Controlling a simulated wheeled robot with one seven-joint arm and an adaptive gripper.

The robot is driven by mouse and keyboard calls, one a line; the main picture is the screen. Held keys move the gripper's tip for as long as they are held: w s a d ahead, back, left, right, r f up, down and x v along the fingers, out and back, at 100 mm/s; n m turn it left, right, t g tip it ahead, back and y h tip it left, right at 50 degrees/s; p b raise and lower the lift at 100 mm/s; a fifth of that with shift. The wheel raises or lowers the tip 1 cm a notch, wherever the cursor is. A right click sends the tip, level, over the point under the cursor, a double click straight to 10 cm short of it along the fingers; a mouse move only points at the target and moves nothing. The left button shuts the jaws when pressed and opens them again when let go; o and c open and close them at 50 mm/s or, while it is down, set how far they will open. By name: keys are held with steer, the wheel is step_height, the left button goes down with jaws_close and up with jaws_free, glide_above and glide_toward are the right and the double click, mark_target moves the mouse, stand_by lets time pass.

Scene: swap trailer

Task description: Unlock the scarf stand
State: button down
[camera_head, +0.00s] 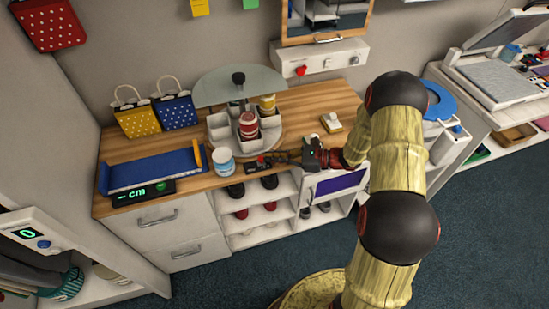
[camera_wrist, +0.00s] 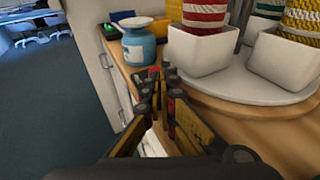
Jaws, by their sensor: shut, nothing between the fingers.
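The scarf stand (camera_head: 272,136) is a round white turntable on the wooden counter. It has white square cups with rolled red, yellow and white scarves, under a pale glass top with a black knob (camera_head: 238,78). The stand's round base also shows in the wrist view (camera_wrist: 240,95). My gripper (camera_head: 270,159) is shut and empty, low at the stand's front edge, pointing left in the head view. Just beyond its fingertips (camera_wrist: 158,78) is a small red part (camera_wrist: 153,72), partly hidden by the fingers. I cannot tell whether they touch.
A blue-and-white jar (camera_head: 224,163) stands left of my fingertips, close by. Further left are a blue tray (camera_head: 150,172) and a display (camera_head: 143,192).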

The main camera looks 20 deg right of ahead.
mark_target(264, 166)
steer(key=a, duration=0.3)
steer(key=shift+a+p, duration=0.35)
steer(key=shift+p, duration=0.05)
steer(key=shift+d, duration=0.1)
steer(key=p+v, duration=0.2)
steer(key=v, duration=1.2)
steer(key=shift+f, duration=0.1)
